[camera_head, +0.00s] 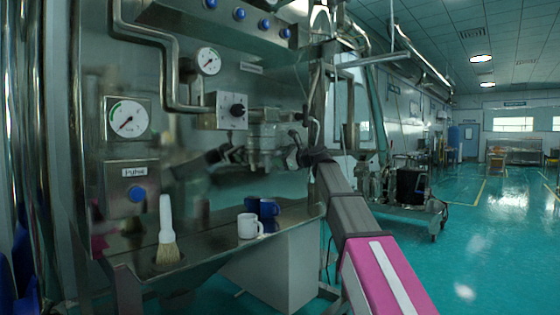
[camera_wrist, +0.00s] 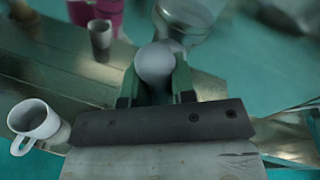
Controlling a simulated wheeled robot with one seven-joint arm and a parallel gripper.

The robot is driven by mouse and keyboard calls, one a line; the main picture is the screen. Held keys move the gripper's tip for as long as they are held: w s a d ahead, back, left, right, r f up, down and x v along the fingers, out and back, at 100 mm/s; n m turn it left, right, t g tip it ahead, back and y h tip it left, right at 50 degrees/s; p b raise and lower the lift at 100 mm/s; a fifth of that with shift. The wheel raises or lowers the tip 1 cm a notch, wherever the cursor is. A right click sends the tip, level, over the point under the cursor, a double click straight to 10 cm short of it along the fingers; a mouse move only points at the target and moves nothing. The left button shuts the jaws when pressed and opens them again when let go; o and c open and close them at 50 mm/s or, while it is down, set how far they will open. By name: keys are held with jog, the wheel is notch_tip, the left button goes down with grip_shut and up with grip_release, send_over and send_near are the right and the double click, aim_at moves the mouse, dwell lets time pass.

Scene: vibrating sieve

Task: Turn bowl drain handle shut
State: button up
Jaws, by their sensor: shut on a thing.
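In the wrist view the bowl drain handle shows as a pale grey rounded knob (camera_wrist: 156,61) between the green-padded fingers of my gripper (camera_wrist: 158,80). The fingers are shut on it from both sides. The lower part of the handle is hidden by the fingers. A shiny metal bowl part (camera_wrist: 192,16) lies just beyond the knob. In the head view the metal bowl assembly (camera_head: 265,138) hangs on the panel, and my gripper (camera_head: 292,155) is at its right side. The handle is too small and dark there to tell its angle.
A white mug (camera_head: 249,226) and a blue mug (camera_head: 267,209) stand on the steel shelf below the bowl. A white-handled brush (camera_head: 166,238) stands to the left. A small metal cup (camera_wrist: 100,36) shows in the wrist view. Open floor (camera_head: 475,240) lies to the right.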

jog(key=n, duration=0.2)
jog(key=n+h, duration=0.1)
jog(key=n, duration=0.2)
jog(key=shift+s+a+f+n, duration=0.1)
jog(key=shift+s+f+n, duration=0.1)
jog(key=shift+n, duration=0.1)
jog(key=n+t, duration=0.1)
jog(key=n, duration=0.1)
jog(key=n+h, duration=0.1)
jog(key=n, duration=0.2)
jog(key=shift+f+t+h, duration=0.2)
jog(key=shift+t+h, duration=0.1)
jog(key=shift+t, duration=0.1)
jog(key=o, duration=0.9)
jog(key=shift+s, duration=0.1)
jog(key=v, duration=1)
jog(key=shift+s+d, duration=0.15)
jog(key=shift+d, duration=0.15)
jog(key=shift+r, duration=0.1)
